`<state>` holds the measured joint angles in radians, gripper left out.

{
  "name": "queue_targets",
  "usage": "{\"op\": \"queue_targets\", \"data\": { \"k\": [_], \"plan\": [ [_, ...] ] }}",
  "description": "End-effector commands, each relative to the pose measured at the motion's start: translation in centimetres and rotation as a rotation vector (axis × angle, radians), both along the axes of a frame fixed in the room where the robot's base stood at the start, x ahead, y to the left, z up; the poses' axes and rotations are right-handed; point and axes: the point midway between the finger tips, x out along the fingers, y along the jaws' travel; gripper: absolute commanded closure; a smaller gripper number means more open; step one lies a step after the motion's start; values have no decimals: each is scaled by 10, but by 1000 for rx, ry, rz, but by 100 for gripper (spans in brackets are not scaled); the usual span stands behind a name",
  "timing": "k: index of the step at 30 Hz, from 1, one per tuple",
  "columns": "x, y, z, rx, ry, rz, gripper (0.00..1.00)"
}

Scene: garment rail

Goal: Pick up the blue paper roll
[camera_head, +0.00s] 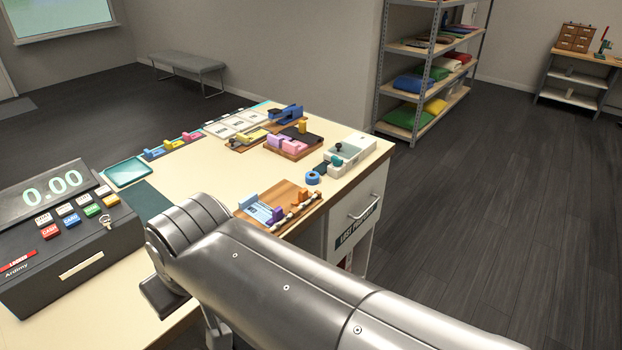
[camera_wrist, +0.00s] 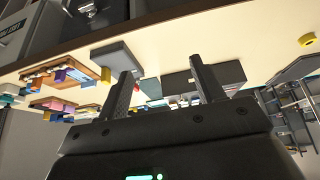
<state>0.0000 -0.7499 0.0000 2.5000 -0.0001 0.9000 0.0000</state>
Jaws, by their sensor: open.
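The blue paper roll (camera_head: 313,178) is a small blue ring near the counter's right edge in the head view. It is beside a white tray and beyond a wooden board. I cannot make it out for certain in the wrist view. My gripper (camera_wrist: 165,88) shows in the wrist view with its two dark fingers spread apart and nothing between them. In the head view my arm crosses the foreground and its end is over the near part of the counter, well short of the roll; the fingers are not clear there.
A wooden board (camera_head: 296,192) with small items lies in front of the roll. A white tray (camera_head: 362,150) stands behind it. A cash register (camera_head: 70,262) fills the counter's left. The pale counter (camera_head: 222,172) is bare in the middle. A shelf rack (camera_head: 415,133) stands beyond.

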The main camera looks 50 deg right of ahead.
Motion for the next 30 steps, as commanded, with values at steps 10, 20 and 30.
{"op": "queue_targets", "data": {
  "k": [10,20,30],
  "plan": [
    [0,0,0,0,0,0,38],
    [0,0,0,0,0,0,48],
    [26,-16,14,69,25,-181,48]
  ]
}}
